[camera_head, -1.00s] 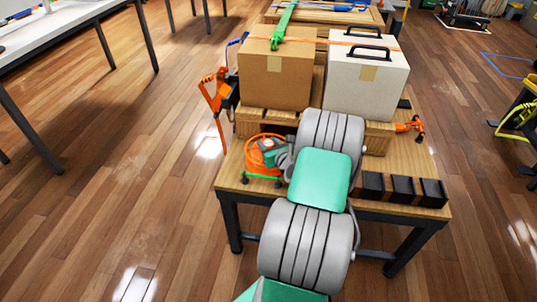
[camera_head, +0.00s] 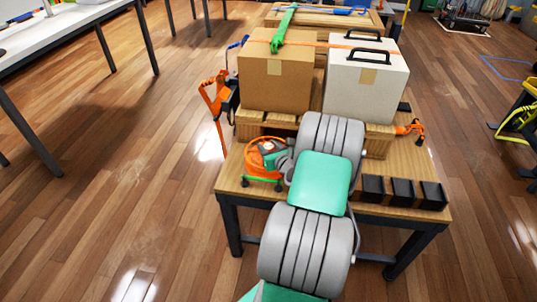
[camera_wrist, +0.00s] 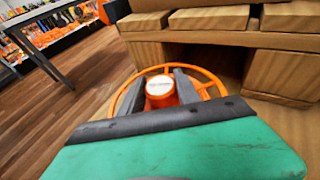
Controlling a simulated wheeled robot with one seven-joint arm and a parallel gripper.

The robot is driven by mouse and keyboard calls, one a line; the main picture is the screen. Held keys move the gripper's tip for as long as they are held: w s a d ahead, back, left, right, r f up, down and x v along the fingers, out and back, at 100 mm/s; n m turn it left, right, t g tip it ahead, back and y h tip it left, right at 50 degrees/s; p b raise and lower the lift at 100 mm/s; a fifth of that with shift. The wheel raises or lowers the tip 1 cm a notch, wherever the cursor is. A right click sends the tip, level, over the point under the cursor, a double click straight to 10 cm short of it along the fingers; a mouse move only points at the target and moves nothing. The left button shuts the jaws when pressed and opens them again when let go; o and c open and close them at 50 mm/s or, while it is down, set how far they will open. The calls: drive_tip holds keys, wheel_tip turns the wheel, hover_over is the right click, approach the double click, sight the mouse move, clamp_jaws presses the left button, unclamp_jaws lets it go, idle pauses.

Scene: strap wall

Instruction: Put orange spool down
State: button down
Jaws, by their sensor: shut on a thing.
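The orange spool (camera_head: 262,158) is at the left end of the wooden table, in front of the pallet. In the wrist view my gripper (camera_wrist: 163,88) is shut on the spool's hub, which has a white top; the orange rim (camera_wrist: 205,78) shows around the fingers. In the head view my gripper (camera_head: 272,160) is over the spool, and my wrist hides part of it. The spool looks level and close to the tabletop; I cannot tell whether it touches.
A wooden pallet (camera_head: 375,140) carries a brown box (camera_head: 275,82) and a white box (camera_head: 366,85), with an orange strap across them. Several black blocks (camera_head: 402,192) stand at the table's right front. An orange ratchet handle (camera_head: 212,92) stands left of the boxes.

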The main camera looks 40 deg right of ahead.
drive_tip(key=shift+r, duration=0.2)
drive_tip(key=shift+r, duration=0.25)
wheel_tip(320, 180, up, 2)
drive_tip(key=shift+r+p, duration=0.25)
drive_tip(key=shift+p, duration=0.5)
drive_tip(key=s+a+r+p, duration=0.4)
drive_tip(key=s+a+r, duration=0.5)
drive_tip(key=s+r, duration=0.15)
drive_tip(key=w+a+r+n+y, duration=0.1)
drive_tip(key=w+a+n+y, duration=0.25)
drive_tip(key=a, duration=0.55)
drive_tip(key=w+a+n+g+y, duration=0.1)
drive_tip(key=w+a+n+y, duration=0.25)
drive_tip(key=a, duration=0.65)
drive_tip(key=w+a+r+n+y, duration=0.1)
drive_tip(key=w+a+n+y, duration=0.1)
drive_tip(key=a+y, duration=0.5)
wheel_tip(320, 180, up, 19)
drive_tip(key=w+a+m+t+h+p, duration=0.1)
drive_tip(key=h+p, duration=0.4)
drive_tip(key=p, duration=1)
drive_tip(key=shift+w+a+f+m, duration=0.2)
drive_tip(key=shift+w+a+m, duration=0.2)
drive_tip(key=shift+w+a, duration=0.25)
